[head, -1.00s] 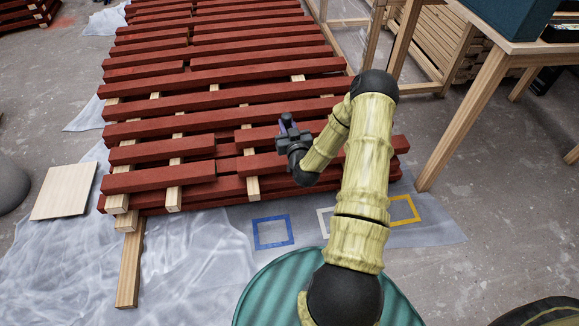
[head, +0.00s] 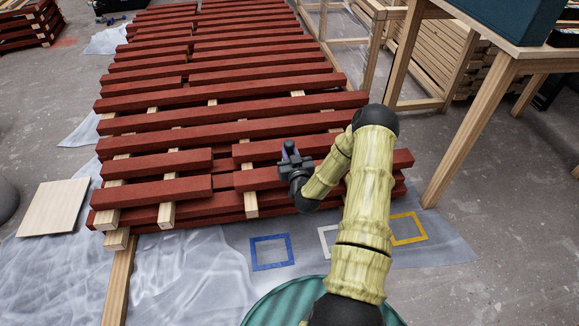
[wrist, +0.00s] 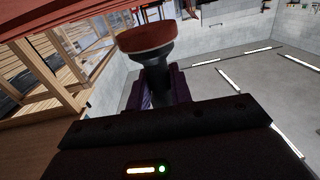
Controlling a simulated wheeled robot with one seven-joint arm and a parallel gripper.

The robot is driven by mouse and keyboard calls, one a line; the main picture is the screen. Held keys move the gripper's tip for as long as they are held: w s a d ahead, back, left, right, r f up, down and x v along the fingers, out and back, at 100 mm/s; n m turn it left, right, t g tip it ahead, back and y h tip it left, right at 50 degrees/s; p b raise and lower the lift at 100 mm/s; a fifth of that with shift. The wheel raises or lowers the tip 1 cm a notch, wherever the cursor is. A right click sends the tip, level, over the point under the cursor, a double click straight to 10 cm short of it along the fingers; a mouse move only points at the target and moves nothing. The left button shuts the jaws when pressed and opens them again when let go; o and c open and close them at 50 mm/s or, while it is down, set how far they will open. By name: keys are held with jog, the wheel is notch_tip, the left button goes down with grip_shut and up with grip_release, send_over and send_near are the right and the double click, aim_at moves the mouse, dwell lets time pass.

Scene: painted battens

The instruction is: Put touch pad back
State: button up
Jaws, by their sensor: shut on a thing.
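My gripper (head: 291,150) is shut on the touch pad, above the near part of the red batten stack, right of its middle. In the wrist view the touch pad (wrist: 146,38) has a round, reddish-brown head with a paler rim on a dark stem. The stem runs down between the purple fingers of my gripper (wrist: 158,90). In the head view the pad is too small to tell clearly from the fingers. I cannot tell whether its head touches a batten.
Red battens (head: 180,190) lie on pale bearers over a plastic sheet (head: 200,285). Blue (head: 271,238), white (head: 322,240) and yellow (head: 408,241) outlines mark the sheet in front. A wooden table (head: 471,128) stands right. A pale board (head: 53,207) lies left.

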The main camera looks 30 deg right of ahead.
jog(key=shift+f, duration=0.2)
notch_tip(320, 180, down, 4)
jog(key=shift+r+b, duration=0.1)
jog(key=shift+b, duration=1.1)
jog(key=shift+r, duration=0.1)
jog(key=o, duration=0.4)
jog(key=shift+f, duration=0.2)
jog(key=o, duration=0.4)
jog(key=shift+r, duration=0.1)
